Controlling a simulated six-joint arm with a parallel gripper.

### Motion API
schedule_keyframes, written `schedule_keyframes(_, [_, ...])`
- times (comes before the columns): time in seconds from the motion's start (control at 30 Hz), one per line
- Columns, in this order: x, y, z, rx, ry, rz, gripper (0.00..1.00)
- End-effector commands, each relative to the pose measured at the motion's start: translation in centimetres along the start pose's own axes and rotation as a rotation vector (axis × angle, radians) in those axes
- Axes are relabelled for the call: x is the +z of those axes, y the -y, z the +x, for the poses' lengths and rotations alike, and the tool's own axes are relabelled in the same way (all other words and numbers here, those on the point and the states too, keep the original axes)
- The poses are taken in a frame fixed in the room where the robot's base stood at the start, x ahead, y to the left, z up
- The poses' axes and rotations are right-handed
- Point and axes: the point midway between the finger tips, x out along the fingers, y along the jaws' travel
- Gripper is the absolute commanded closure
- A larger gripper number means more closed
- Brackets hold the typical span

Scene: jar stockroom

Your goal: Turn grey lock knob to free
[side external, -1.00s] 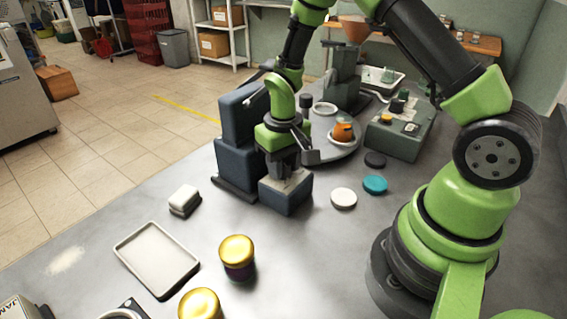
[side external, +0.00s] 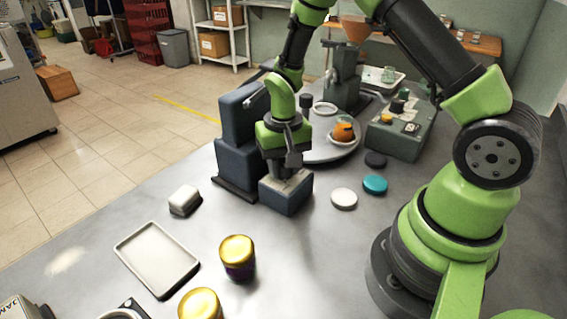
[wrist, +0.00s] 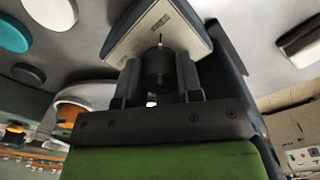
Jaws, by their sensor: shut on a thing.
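In the wrist view, the grey lock knob (wrist: 158,66) is dark, with a thin pale line on it, and stands on a pale plate (wrist: 142,47). My gripper (wrist: 160,78) is shut on the knob, one finger on each side. In the side view, my gripper (side external: 284,174) points straight down onto the pale-topped, blue-grey block (side external: 287,199) of the machine. There the fingers hide the knob.
The machine's tall blue-grey housing (side external: 240,118) stands close behind my gripper. A round turntable (side external: 336,153) with an orange item lies to the right. White (side external: 344,198), teal (side external: 375,184) and dark lids (side external: 375,160) lie nearby. Gold-lidded jars (side external: 238,259) and a tray (side external: 157,258) stand in front.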

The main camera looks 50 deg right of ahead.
Motion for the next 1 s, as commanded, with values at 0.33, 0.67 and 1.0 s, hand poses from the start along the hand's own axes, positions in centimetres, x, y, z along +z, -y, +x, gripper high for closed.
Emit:
schedule_keyframes(0.33, [0.0,0.0,-0.1,0.0,-0.001,0.0,0.41])
schedule_keyframes(0.67, [-0.1,0.1,-2.8,-0.004,-0.007,0.0,0.41])
schedule_keyframes(1.0, [-0.1,0.0,-8.9,-0.003,-0.005,0.0,0.41])
